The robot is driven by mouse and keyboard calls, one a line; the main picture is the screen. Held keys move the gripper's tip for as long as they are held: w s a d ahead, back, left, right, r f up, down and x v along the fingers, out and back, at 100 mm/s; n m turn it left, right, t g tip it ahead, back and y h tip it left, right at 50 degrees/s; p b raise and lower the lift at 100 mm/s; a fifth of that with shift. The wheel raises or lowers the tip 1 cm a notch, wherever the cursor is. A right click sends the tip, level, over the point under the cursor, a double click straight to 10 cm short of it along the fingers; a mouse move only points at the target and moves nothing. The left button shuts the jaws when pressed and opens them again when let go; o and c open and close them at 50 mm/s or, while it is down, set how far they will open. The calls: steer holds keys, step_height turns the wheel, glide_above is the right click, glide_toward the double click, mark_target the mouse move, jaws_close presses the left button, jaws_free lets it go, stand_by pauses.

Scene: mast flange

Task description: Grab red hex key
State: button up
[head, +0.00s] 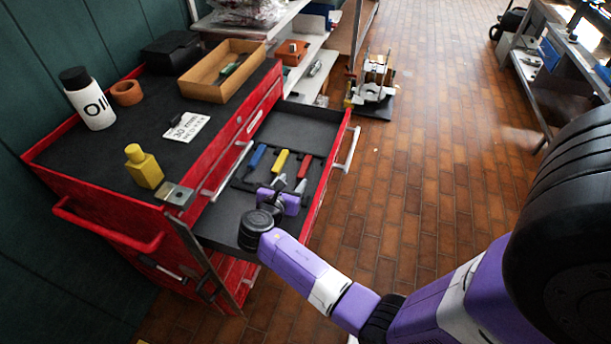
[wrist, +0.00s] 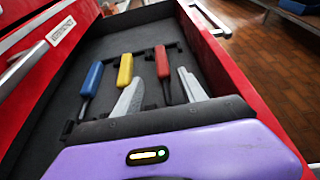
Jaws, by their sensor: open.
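The red hex key (head: 304,166) lies in the open drawer, the rightmost of three coloured-handled tools. In the wrist view its red handle (wrist: 162,62) points away from me and its dark shaft runs back between my two fingers. My gripper (head: 289,182) is over the drawer's near part. In the wrist view my gripper (wrist: 160,77) is open, with a pale finger on each side of the shaft, just short of the handle. I cannot tell how high the fingers are above it. The shaft's near end is hidden by my gripper.
A yellow-handled tool (wrist: 125,70) and a blue-handled tool (wrist: 92,79) lie to the left on a dark rack. The drawer's red side wall (wrist: 225,75) is close on the right. The red cabinet's top (head: 170,100) holds an oil bottle (head: 90,100) and a wooden tray (head: 215,88).

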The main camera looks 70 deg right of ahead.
mark_target(301, 173)
steer(key=shift+x, duration=1.15)
steer(key=shift+s+x, duration=0.2)
steer(key=shift+x, duration=2.8)
steer(key=shift+f, duration=0.1)
jaws_close()
